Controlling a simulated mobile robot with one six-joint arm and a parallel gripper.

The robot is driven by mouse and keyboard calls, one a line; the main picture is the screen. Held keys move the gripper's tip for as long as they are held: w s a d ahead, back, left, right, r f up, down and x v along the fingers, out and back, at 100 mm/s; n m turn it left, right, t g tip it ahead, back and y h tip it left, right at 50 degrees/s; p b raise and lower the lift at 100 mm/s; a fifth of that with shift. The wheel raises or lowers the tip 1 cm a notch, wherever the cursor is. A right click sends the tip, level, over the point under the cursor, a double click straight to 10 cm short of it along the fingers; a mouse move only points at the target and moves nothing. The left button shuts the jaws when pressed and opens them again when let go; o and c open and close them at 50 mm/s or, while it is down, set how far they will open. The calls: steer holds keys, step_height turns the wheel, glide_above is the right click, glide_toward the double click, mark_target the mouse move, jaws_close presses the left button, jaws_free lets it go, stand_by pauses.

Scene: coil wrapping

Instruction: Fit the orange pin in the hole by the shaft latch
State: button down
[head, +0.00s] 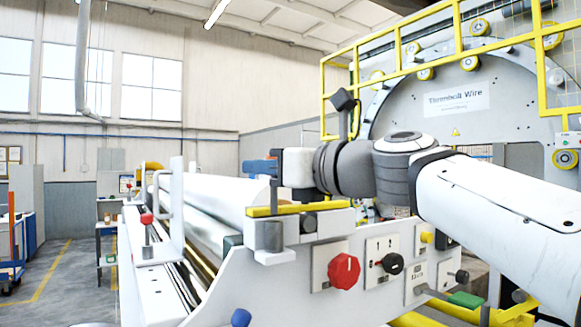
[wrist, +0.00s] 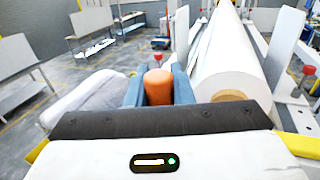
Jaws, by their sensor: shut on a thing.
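My gripper (head: 260,167) is at the end of the arm, above the near end of the machine's white roll. Its blue fingers also show in the wrist view (wrist: 158,90), shut on the orange pin (wrist: 158,86). The pin's rounded orange end stands between the fingers; the rest of it is hidden. In the head view I cannot make out the pin clearly. A yellow bar (head: 300,208) on a grey block lies on the machine's end plate below the gripper; it may be the shaft latch. I cannot make out the hole.
The white roll (wrist: 228,60) with a brown core lies right of the fingers. A red selector knob (head: 343,271) and other controls sit on the front panel. A red-topped post (head: 147,230) stands at left. A yellow guard frame (head: 400,50) rises behind the arm.

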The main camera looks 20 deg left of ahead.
mark_target(277, 201)
steer(key=shift+f+b, duration=0.8)
steer(key=shift+f, duration=0.2)
steer(key=shift+f, duration=0.3)
steer(key=shift+f+b, duration=1.15)
steer(key=c, duration=1.2)
jaws_free()
